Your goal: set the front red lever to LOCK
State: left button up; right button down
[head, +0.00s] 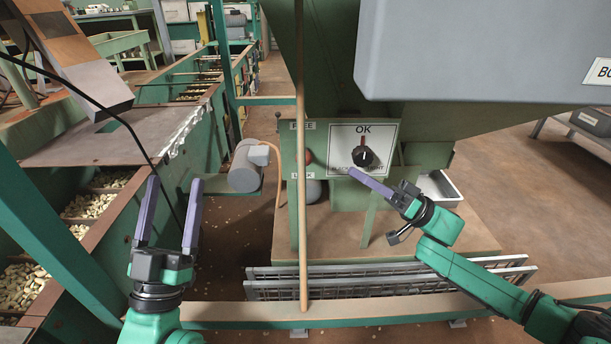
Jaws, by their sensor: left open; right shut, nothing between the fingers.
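A red knob (309,157), seemingly the front red lever, shows on the green machine panel, partly hidden by a wooden pole. It sits between an upper label ending in "EE" (308,125) and a lower label (308,175) whose text the pole partly covers. My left gripper (174,186) is open and empty, well left of the panel, fingers pointing up.
The wooden pole (302,220) stands upright before the panel. The OK plate (379,135) carries a black dial (363,156) with a red mark above. A grey box (480,50) overhangs at upper right. A metal grating (390,285) and green rail lie below. Nut bins (108,190) are at left.

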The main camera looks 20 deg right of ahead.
pick_arm(q)
jog(key=shift+s+a+r, duration=0.15)
jog(key=shift+s+r, duration=0.2)
jog(key=shift+r, duration=0.1)
pick_arm(e)
jog(key=shift+s+a+r+g+y, duration=0.2)
jog(key=shift+a+g+y, duration=0.1)
jog(key=shift+g+y, duration=0.1)
